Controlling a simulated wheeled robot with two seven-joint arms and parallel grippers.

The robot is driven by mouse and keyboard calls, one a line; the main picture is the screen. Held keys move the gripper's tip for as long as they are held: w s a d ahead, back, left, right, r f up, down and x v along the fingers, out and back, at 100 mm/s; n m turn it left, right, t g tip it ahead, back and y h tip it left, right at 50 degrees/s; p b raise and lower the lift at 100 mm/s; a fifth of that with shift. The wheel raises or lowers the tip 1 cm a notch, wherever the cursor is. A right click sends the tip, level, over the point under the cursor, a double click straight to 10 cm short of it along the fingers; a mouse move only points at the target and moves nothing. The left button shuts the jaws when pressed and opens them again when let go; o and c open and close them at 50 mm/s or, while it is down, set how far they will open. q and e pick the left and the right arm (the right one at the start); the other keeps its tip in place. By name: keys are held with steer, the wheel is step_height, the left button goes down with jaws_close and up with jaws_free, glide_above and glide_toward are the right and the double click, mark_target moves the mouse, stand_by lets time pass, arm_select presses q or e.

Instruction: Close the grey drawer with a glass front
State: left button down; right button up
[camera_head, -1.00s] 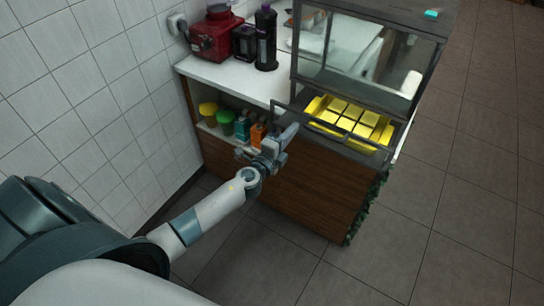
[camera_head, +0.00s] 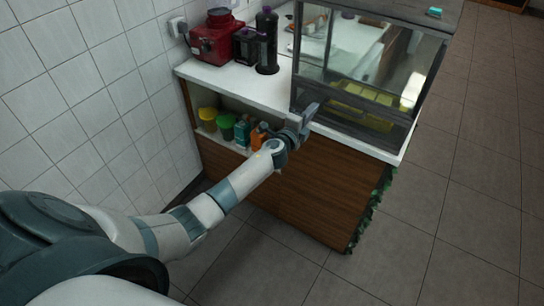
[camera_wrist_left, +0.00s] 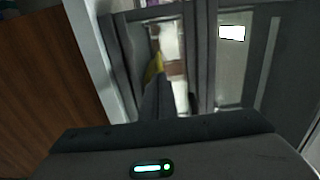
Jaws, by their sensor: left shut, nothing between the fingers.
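The grey drawer with a glass front (camera_head: 375,129) sits in the lower part of the grey glass display case (camera_head: 297,72). Its front looks in line with the case, with no clear gap visible. A yellow divided tray (camera_head: 362,105) shows dimly through the glass. My left gripper (camera_head: 311,108) is shut and empty at the left end of the drawer front, touching it or very close. In the left wrist view, the shut fingers (camera_wrist_left: 156,94) point at the grey frame and glass. My right gripper is out of view.
The case stands on a white counter (camera_head: 235,83) with wood panels. A red machine (camera_head: 215,40) and a dark bottle (camera_head: 266,40) stand at its left. Tubs and bottles fill the shelf below. Tiled floor is free at the right.

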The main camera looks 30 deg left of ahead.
arm_select(q)
steer(key=shift+w+r, duration=0.15)
steer(key=shift+r, duration=0.3)
steer(key=s+b, duration=0.2)
steer(key=s, duration=1.5)
steer(key=shift+s+a+f, duration=0.3)
steer(key=shift+s+f, duration=0.05)
steer(key=shift+f, duration=0.1)
